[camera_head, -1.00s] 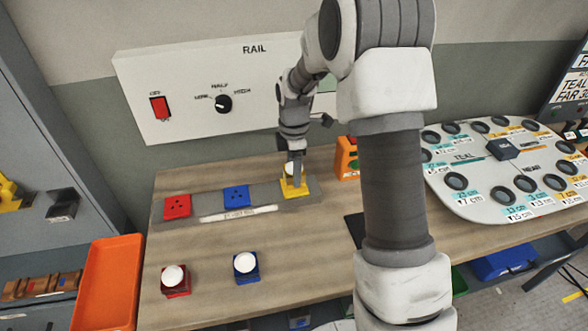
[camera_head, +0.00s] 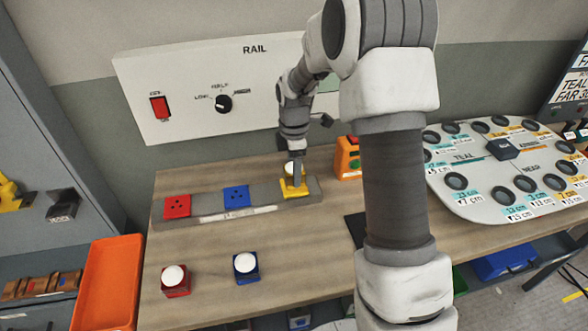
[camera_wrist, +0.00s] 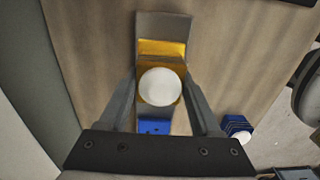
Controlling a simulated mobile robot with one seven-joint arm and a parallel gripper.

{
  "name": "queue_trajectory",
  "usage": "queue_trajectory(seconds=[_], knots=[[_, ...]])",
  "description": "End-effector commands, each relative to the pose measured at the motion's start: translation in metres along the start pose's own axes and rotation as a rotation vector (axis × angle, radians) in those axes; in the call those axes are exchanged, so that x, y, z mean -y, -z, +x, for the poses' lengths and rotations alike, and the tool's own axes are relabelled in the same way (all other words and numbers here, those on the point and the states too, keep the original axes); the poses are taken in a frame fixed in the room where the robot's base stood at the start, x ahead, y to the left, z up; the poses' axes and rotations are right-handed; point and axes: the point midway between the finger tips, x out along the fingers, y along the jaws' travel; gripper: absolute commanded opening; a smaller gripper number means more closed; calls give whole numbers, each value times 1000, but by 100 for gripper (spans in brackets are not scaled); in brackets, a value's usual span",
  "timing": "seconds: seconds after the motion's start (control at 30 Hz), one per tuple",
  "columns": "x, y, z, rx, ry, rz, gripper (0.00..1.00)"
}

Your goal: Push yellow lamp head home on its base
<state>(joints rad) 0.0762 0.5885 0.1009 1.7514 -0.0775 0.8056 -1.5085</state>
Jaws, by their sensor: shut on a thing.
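The yellow lamp head (camera_wrist: 160,64) has a white dome (camera_wrist: 160,87) and sits between the fingers of my gripper (camera_wrist: 161,90) in the wrist view. My gripper (camera_head: 296,175) is shut on it at the right end of the grey rail strip in the head view. The yellow base (camera_head: 295,194) lies directly under the head, partly hidden by my fingers and the head. Yellow also shows past the head in the wrist view. I cannot tell whether the head is fully seated or a small gap is left.
A red base (camera_head: 177,206) and a blue base (camera_head: 236,196) sit on the strip to the left. A red lamp (camera_head: 175,281) and a blue lamp (camera_head: 246,267) stand on the bench in front. A white RAIL panel (camera_head: 190,70) rises behind. An orange box (camera_head: 347,160) stands close at right.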

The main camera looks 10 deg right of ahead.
Motion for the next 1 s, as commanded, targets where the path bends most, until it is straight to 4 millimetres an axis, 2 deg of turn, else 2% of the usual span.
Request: queue_trajectory(seconds=[0.6, 1.0], knots=[[0, 0, 0, 0, 0, -1, 16], [0, 0, 8, 0, 0, -1, 16]])
